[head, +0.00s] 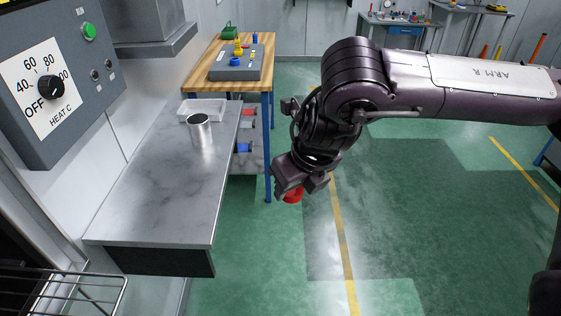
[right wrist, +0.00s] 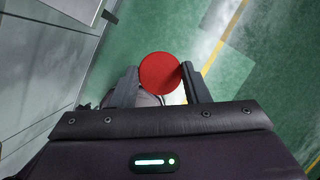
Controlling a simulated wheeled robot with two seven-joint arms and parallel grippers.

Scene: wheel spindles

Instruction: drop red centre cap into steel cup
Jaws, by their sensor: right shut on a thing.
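The red centre cap (head: 293,195) is held between the fingers of my right gripper (head: 289,190) in the head view. It hangs over the green floor, to the right of the bench and apart from it. In the right wrist view the round red cap (right wrist: 160,73) sits between the two fingertips of the right gripper (right wrist: 160,78). The steel cup (head: 200,131) stands upright on the grey bench top, to the left of and beyond the right gripper. Its open mouth faces up. My left gripper is not in view.
The grey bench (head: 165,195) is mostly bare in front of the cup. A white tray (head: 201,109) sits just behind the cup. A wooden table (head: 262,62) with a grey board (head: 236,73) stands farther back. A control panel (head: 65,70) juts in at the upper left.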

